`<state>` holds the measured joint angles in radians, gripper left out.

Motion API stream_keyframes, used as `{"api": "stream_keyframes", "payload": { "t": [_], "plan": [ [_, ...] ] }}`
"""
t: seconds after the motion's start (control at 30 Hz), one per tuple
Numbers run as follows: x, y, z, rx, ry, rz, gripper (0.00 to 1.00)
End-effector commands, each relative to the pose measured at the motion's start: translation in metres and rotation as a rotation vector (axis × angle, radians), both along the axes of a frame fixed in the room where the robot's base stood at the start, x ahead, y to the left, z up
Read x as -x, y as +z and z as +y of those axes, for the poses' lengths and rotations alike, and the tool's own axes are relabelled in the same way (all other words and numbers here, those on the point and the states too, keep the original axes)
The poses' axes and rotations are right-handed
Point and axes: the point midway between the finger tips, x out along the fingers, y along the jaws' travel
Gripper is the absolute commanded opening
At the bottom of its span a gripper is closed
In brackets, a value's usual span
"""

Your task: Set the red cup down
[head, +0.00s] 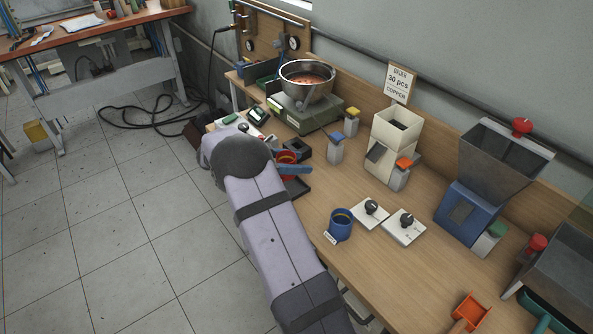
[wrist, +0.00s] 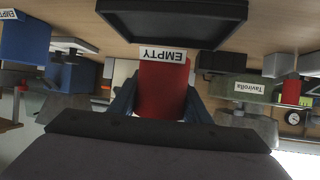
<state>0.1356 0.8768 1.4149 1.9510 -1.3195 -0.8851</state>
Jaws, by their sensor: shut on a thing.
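The red cup (wrist: 162,90) is between the blue fingers of my gripper (wrist: 160,100), which is shut on it. The wrist picture is upside down, and the cup's white EMPTY label (wrist: 163,54) reads inverted. In the head view the red cup (head: 284,157) is partly hidden by my arm and a blue finger of my gripper (head: 290,168). A black tray (wrist: 170,28) is close by the cup; in the head view the black tray (head: 298,190) shows just below the gripper. I cannot tell whether the cup touches the tray or the table.
A blue cup (head: 341,226) stands on the wooden bench (head: 325,185) beside two dial plates (head: 371,212). A scale (head: 306,116) carries a metal bowl (head: 307,76) behind the gripper. A small black box (head: 298,149) is close beside the red cup. A hopper (head: 500,155) stands at right.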

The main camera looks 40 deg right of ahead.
Motion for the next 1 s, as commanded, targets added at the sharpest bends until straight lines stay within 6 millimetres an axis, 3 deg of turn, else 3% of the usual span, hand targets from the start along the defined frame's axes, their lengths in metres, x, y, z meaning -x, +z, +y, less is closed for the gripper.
{"api": "stream_keyframes", "payload": {
  "t": [0.3, 0.7, 0.73, 0.8, 1.0],
  "plan": [
    [0.001, -0.032, 0.0, 0.0, 0.0, 0.002, 0.15],
    [0.0, -0.037, 0.0, 0.0, 0.0, 0.0, 0.15],
    [0.0, -0.037, 0.0, -0.001, 0.0, 0.0, 0.48],
    [0.0, -0.037, 0.0, -0.001, 0.0, 0.0, 0.62],
    [0.0, -0.037, 0.0, -0.001, -0.001, 0.0, 0.62]
  ]
}}
